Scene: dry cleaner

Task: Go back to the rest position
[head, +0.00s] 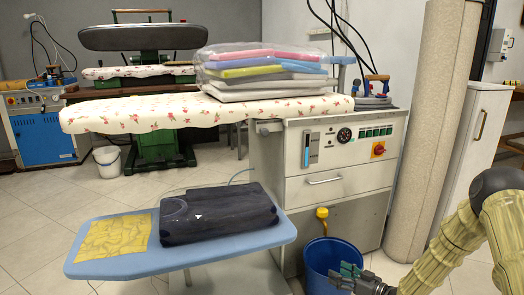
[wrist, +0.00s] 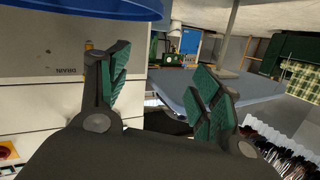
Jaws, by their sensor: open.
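My gripper (head: 352,272) shows at the lower right of the head view, in front of the blue bucket (head: 325,262). Its fingers are apart with nothing between them. In the wrist view my gripper (wrist: 160,85) has its two green-padded fingers spread wide. My arm comes in from the right edge of the head view. The blue shelf board (head: 200,258) lies to the left of my gripper and bears a dark folded garment (head: 220,212) and a yellow cloth (head: 113,236).
A white ironing unit (head: 340,195) with a control panel stands behind the bucket. Its flowered board (head: 140,112) carries bagged folded laundry (head: 265,70). A thick beige column (head: 428,130) and a white cabinet (head: 478,150) stand close to my arm. Open tiled floor lies at the left.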

